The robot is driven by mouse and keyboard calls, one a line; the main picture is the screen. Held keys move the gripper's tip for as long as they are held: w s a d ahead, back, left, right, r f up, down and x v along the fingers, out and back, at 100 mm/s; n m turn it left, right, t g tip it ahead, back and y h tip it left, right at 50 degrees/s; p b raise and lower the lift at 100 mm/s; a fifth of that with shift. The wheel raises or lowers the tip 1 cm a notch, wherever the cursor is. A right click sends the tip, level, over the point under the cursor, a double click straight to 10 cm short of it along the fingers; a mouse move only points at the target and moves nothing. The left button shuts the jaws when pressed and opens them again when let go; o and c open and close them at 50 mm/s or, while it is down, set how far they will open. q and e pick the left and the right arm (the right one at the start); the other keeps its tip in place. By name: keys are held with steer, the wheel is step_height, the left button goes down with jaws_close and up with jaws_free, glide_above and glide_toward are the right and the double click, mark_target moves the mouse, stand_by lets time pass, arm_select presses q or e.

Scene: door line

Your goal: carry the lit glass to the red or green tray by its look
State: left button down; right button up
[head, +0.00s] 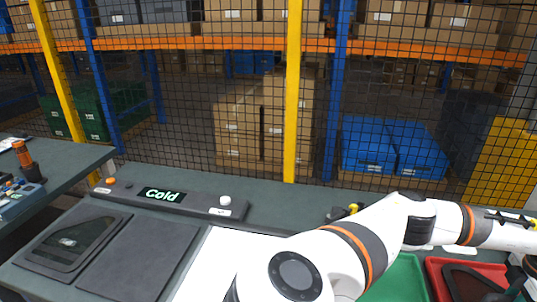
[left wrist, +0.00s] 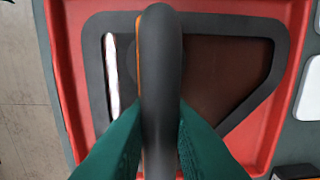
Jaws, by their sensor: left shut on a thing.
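My left gripper (left wrist: 160,112) has its teal fingers shut on a dark, rounded bar with a thin orange edge. The green tray (head: 404,280) is left of the red one, partly behind my left arm. My right gripper is not in view.
A panel reading "Cold" (head: 163,195) stands at the back of the bench. A dark framed pad (head: 45,235) and a plain dark pad (head: 130,262) lie at the front left. A mesh fence with a yellow post (head: 292,90) runs behind the bench.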

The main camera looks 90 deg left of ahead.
arm_select(q)
steer(key=shift+f, duration=0.2)
stand_by(0.3)
steer(key=c, duration=1.3)
jaws_free()
steer(key=shift+o, duration=0.2)
steer(key=shift+b, duration=0.3)
steer(key=shift+r, duration=0.4)
step_height(320, 180, up, 11)
steer(key=b, duration=0.2)
steer(key=shift+r+b, duration=0.15)
steer(key=shift+b, duration=0.2)
